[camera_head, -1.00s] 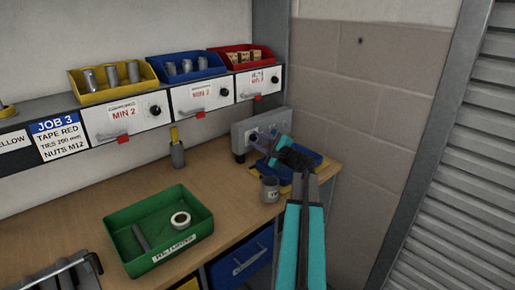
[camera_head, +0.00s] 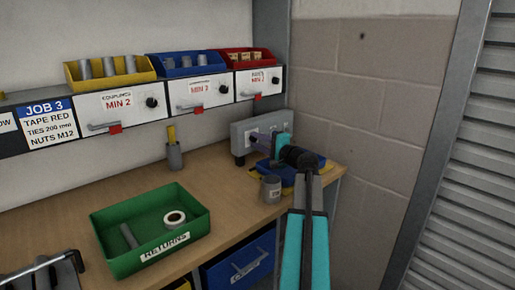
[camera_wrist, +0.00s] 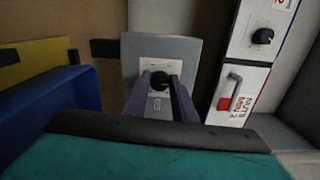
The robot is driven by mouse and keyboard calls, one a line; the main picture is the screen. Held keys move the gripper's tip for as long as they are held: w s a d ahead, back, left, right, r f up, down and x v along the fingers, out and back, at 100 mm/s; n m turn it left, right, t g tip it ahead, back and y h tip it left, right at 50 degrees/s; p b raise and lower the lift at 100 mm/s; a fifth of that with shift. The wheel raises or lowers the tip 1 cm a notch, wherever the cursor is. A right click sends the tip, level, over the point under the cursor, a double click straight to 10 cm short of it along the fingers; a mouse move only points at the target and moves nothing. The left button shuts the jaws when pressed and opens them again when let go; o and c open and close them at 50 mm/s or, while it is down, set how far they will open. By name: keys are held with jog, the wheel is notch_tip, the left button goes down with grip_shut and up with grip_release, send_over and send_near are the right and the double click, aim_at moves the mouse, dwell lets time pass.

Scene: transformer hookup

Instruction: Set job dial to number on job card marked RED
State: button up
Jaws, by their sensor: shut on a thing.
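The job dial is a black knob (camera_wrist: 158,82) on a white plate on a grey box, seen in the wrist view. My gripper (camera_wrist: 160,92) has its two purple fingers closed around the knob from both sides. In the head view the grey box (camera_head: 241,138) stands at the back right of the bench, with my gripper (camera_head: 262,138) at its front, which hides the dial. The dial's number is too small to read. The job card (camera_head: 48,125) on the left of the rail reads JOB 3, TAPE RED, TIES 200 mm, NUTS M12.
A blue bin (camera_wrist: 60,105) is close at left in the wrist view. A grey cup (camera_head: 271,189) stands below my wrist. A green returns tray (camera_head: 110,238) holds a white roll. Drawers with black knobs (camera_head: 152,102) line the rail. A block wall is at right.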

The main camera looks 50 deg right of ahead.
jog(key=shift+n+b, duration=0.3)
jog(key=shift+n, duration=0.1)
jog(key=o, duration=1)
jog(key=s, duration=0.9)
jog(key=s+a, duration=0.1)
jog(key=s, duration=0.3)
jog(key=shift+s, duration=0.35)
jog(key=shift+s, duration=0.1)
